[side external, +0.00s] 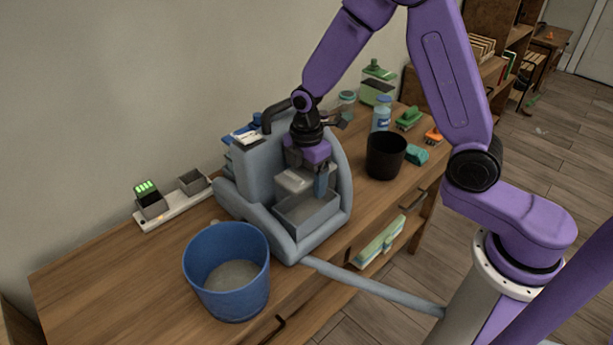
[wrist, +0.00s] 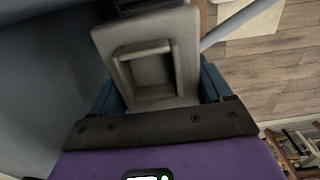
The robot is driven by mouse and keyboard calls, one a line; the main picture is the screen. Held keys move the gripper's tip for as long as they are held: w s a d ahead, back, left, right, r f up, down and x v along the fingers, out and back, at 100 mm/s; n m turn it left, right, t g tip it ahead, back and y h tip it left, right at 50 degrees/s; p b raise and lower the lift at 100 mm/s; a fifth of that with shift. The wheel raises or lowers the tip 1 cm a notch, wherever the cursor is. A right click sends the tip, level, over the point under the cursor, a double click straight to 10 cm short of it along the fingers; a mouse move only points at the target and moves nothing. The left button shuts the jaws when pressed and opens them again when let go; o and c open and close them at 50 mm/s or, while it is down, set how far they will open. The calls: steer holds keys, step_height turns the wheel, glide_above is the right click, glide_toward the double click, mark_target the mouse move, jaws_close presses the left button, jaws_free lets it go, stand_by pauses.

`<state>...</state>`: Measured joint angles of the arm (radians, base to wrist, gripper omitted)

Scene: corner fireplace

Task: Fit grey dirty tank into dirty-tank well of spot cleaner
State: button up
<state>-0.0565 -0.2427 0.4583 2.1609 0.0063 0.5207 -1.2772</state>
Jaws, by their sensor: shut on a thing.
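The spot cleaner (side external: 256,165) is a grey-blue machine standing on the wooden bench in the side view. My gripper (side external: 306,184) points down over its front, with its blue fingers shut on the grey dirty tank (side external: 292,180). The tank's pale top sits at or just above the box-shaped well (side external: 306,217). In the wrist view the tank (wrist: 150,70) shows a recessed handle and looks slightly tilted between the blue fingers. The tank's lower part is hidden, so I cannot tell how deep it sits or whether it touches the well walls.
A blue bucket (side external: 227,270) stands at the cleaner's front left, and a black cup (side external: 385,155) to its right. A charger tray (side external: 172,207) lies at the left by the wall. A grey hose (side external: 375,286) runs off the bench front. Bottles and brushes stand farther right.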

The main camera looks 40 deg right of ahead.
steer(key=shift+f, duration=0.1)
steer(key=o, duration=1.8)
step_height(320, 180, up, 12)
steer(key=s+d+m, duration=0.2)
steer(key=s, duration=1.1)
steer(key=s+d+m, duration=0.2)
steer(key=s+m, duration=0.1)
steer(key=s, duration=1)
steer(key=shift+s+d, duration=0.35)
